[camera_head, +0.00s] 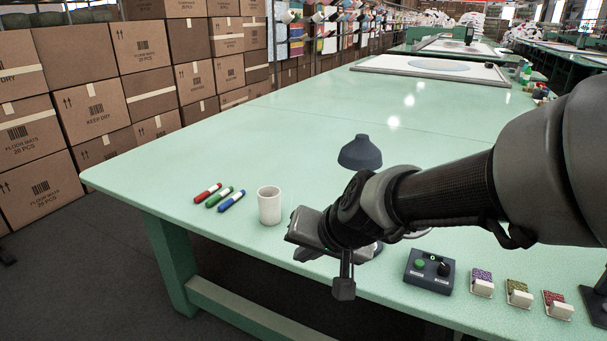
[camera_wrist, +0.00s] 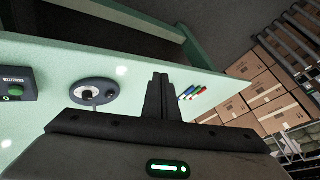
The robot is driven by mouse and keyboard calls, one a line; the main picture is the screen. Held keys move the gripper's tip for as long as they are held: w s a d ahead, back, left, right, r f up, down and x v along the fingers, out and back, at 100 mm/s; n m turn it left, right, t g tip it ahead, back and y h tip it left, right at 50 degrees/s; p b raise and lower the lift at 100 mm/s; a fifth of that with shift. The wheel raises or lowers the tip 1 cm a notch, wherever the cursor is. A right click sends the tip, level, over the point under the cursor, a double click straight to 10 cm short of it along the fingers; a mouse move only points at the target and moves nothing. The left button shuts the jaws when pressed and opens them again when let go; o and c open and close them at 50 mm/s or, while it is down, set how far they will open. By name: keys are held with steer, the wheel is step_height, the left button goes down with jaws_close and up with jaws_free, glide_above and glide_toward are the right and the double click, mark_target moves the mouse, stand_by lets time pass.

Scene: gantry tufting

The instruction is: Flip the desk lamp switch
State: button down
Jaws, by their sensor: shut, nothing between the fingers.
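The desk lamp's dark blue-grey shade (camera_head: 360,152) shows above my wrist in the head view. Its stem and most of its base are hidden behind my arm there. In the wrist view an oval dark base (camera_wrist: 75,91), seemingly the lamp's, lies on the table left of my fingers. It bears a pale ring with a dark knob and a small dark button (camera_wrist: 110,92), which may be the switch. My gripper (camera_head: 344,290) is shut and empty, fingers down near the table's front edge. In the wrist view the closed fingers (camera_wrist: 160,95) are apart from the base.
A control box (camera_head: 430,271) with a green button and black knob stands right of my gripper on the green table (camera_head: 290,130). A white mug (camera_head: 269,205) and three markers (camera_head: 219,197) lie left.

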steer(key=w+f+m+t+h+p, duration=0.25)
steer(key=w+f+h+p, duration=0.2)
steer(key=w, duration=0.35)
steer(key=w+d+r+m+t+h+p, duration=0.1)
steer(key=w+d+r+t+h+p, duration=0.1)
steer(key=d+h, duration=0.3)
steer(key=shift+r, duration=0.5)
steer(key=shift+w+h, duration=0.1)
steer(key=shift+h, duration=0.15)
steer(key=b+x, duration=0.4)
steer(key=x, duration=0.5)
steer(key=shift+w+d+f+b, duration=0.15)
steer(key=shift+d+f+b, duration=0.05)
steer(key=shift+f+b, duration=0.2)
step_height(320, 180, down, 3)
steer(key=shift+a+b, duration=0.1)
steer(key=shift+b, duration=0.7)
steer(key=shift+f, duration=0.35)
